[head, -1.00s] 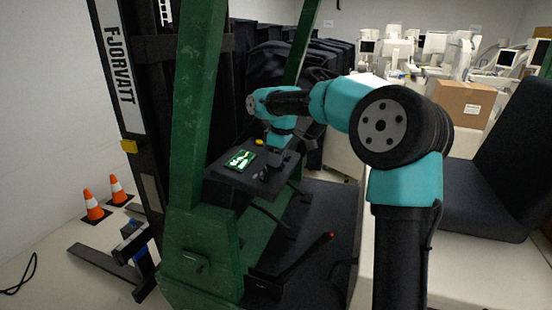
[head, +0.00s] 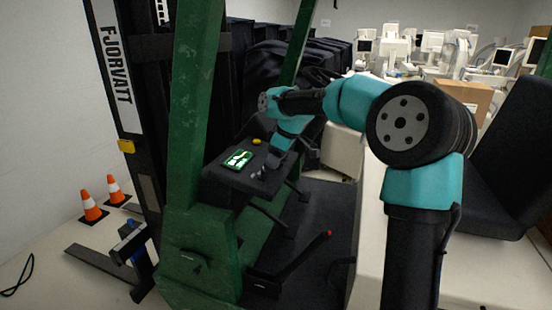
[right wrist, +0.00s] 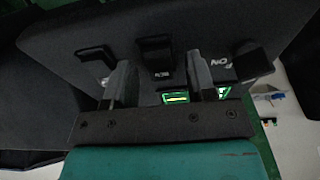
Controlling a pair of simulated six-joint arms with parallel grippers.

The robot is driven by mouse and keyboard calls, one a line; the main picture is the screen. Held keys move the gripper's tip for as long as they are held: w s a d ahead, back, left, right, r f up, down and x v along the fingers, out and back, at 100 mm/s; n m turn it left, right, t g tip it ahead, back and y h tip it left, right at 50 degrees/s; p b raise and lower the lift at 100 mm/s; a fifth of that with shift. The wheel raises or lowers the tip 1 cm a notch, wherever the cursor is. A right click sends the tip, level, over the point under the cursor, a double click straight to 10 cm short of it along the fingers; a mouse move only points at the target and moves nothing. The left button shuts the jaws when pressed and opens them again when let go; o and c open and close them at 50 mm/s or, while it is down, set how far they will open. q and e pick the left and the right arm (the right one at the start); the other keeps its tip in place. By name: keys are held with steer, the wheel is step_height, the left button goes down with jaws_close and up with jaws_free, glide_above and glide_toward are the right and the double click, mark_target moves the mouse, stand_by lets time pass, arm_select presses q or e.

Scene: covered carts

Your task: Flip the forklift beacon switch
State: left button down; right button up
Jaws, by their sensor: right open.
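The forklift's dark dash panel (head: 222,178) carries a lit green display (head: 238,159), a yellow button (head: 257,141) and small controls too small to read. My right gripper (head: 274,158) is over the panel's right part. In the right wrist view my right gripper (right wrist: 158,62) is open and empty. A black middle rocker switch (right wrist: 156,48) with a small label lies between its fingertips in the picture. A left switch (right wrist: 95,53) is beside the left finger, and a right switch (right wrist: 250,58) is near an "ON" label. I cannot tell which is the beacon switch, or whether anything touches.
A green forklift post (head: 195,110) stands left of the panel. A lever with a red tip (head: 328,234) rises below it. The black seat (head: 500,165) is at the right. Orange cones (head: 91,206) stand on the floor at left, and a cardboard box (head: 462,100) is behind.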

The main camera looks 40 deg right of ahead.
steer(key=v, duration=1.7)
steer(key=shift+r, duration=0.2)
steer(key=shift+f, duration=0.1)
